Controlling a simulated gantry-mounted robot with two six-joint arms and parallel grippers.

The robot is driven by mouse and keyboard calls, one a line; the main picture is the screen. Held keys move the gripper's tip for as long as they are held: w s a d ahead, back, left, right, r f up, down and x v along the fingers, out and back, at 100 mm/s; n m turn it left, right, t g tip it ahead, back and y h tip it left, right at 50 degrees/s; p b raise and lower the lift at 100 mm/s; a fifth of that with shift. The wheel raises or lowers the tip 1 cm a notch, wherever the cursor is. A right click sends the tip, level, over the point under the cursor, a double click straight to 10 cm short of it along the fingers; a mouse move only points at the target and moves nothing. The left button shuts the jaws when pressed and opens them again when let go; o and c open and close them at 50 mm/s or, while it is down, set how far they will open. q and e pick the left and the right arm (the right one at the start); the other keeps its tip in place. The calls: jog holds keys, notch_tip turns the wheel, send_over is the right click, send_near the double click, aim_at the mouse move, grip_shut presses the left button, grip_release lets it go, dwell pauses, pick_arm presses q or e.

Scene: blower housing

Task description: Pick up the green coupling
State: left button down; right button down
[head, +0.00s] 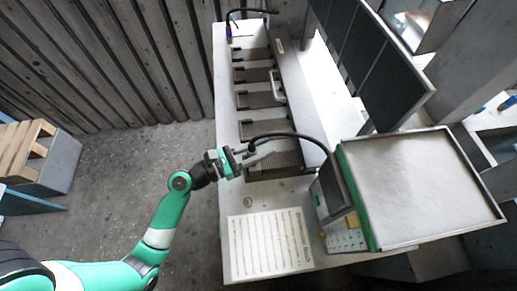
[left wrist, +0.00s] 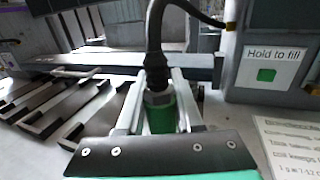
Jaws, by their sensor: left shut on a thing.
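The green coupling (left wrist: 161,117) sits between the two fingers of my left gripper (left wrist: 160,105) in the left wrist view, with a black hose rising from its top. The fingers are closed on it from both sides. In the head view my left gripper (head: 255,158) is over the white bench beside the dark grated tray, and the coupling itself is mostly hidden there. I cannot tell whether the coupling is lifted clear of what is beneath it. My right gripper is in neither view.
The black hose (head: 290,134) arches from my gripper to the green-edged machine (head: 345,195) on the right. A printed sheet (head: 265,243) lies on the near bench. Several dark slots (head: 258,99) run along the bench. A "Hold to fill" sign (left wrist: 270,70) faces the wrist camera.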

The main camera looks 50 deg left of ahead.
pick_arm(q)
jog(key=shift+r+p, duration=0.3)
jog(key=shift+r, duration=0.3)
jog(key=s+d+r+p, duration=0.7)
jog(key=s+r+p, duration=0.1)
jog(key=s+r, duration=0.3)
jog(key=shift+s+r, duration=0.35)
jog(key=shift+s, duration=0.25)
